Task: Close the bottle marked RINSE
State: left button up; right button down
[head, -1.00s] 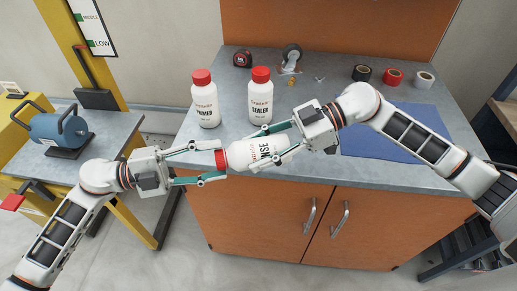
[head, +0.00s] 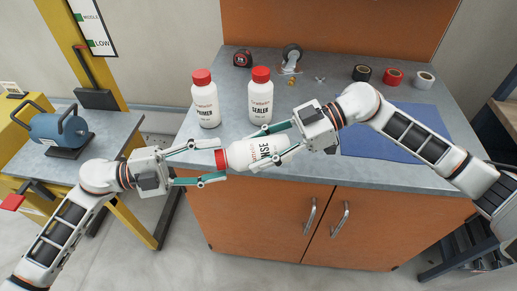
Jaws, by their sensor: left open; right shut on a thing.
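The white bottle (head: 240,154) lies nearly level in the air over the front of the counter, its red cap (head: 221,160) to the left. Its label is partly covered by a finger; the letters NSE show. My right gripper (head: 267,148) is shut on the bottle's body from the right. My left gripper (head: 222,161) is open, with one finger above and one below the cap at its left end. Gaps show between these fingers and the cap. The cap sits at the bottle's neck; I cannot tell how tight it is.
Two upright red-capped bottles, PRIMER (head: 205,100) and SEALER (head: 260,95), stand on the grey counter (head: 230,60) behind. A tape measure (head: 242,58), a caster (head: 291,58) and several tape rolls (head: 392,78) lie farther back. A blue mat (head: 385,140) lies at right.

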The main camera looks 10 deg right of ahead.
pick_arm(q)
jog(key=shift+a, duration=0.1)
jog(key=a, duration=1.1)
jog(key=shift+s+a, duration=0.4)
jog(key=shift+s, duration=0.05)
jog(key=shift+d, duration=0.1)
